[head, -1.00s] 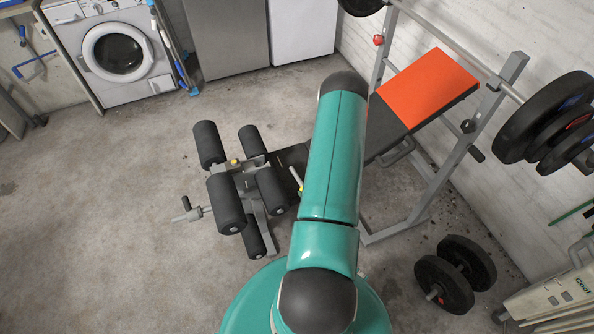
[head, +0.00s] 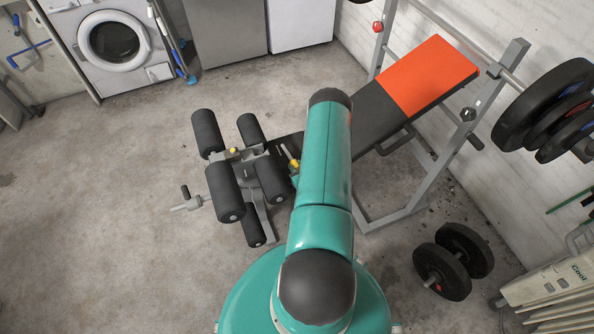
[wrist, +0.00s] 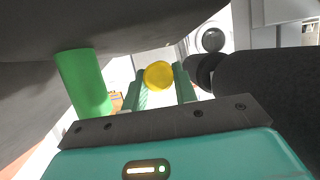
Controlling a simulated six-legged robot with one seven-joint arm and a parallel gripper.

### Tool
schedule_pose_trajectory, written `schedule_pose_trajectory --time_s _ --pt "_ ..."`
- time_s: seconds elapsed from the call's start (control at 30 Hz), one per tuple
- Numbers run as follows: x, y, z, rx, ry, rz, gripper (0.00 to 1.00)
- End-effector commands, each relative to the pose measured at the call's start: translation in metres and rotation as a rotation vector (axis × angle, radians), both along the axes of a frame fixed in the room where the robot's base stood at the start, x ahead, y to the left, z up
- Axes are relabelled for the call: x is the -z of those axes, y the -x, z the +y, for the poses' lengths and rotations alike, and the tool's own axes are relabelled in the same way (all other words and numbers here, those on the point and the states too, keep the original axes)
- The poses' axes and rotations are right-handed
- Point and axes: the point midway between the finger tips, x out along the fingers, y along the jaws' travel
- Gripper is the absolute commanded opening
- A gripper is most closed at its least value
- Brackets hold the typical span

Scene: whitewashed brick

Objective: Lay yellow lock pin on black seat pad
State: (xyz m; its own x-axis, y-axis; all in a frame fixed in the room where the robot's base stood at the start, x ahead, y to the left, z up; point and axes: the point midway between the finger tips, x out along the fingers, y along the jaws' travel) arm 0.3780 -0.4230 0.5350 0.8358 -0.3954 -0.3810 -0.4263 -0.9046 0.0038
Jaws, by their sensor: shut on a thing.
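The yellow lock pin shows in the head view as a yellow knob (head: 295,164) with a thin grey shaft, just left of my arm. In the wrist view its round yellow head (wrist: 158,75) sits between the two teal fingers. My gripper (wrist: 160,88) is shut on it. In the head view the gripper is mostly hidden behind my arm. The black seat pad (head: 370,120) is the black part of the bench, right of my arm and below the orange section. My arm hides part of the bench.
Black foam rollers (head: 225,192) on a grey frame stand close left of the pin, with another yellow knob (head: 233,150). The barbell rack with plates (head: 545,110) is at right, a dumbbell (head: 450,262) on the floor. Floor at left is clear. A green cylinder (wrist: 83,82) shows in the wrist view.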

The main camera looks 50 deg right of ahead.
Motion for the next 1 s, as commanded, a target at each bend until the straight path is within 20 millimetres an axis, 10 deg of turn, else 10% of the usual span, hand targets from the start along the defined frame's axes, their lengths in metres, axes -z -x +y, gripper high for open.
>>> schedule_pose_trajectory --time_s 0.53,0.57,0.67,1.0 --pt "0.027 0.002 0.001 0.000 -0.002 0.002 0.00" --pt "0.027 0.002 0.001 0.000 -0.002 0.002 0.32" --pt "0.026 0.002 0.001 0.000 -0.002 0.002 0.50" --pt "0.024 0.002 0.001 0.000 -0.002 0.002 0.50"
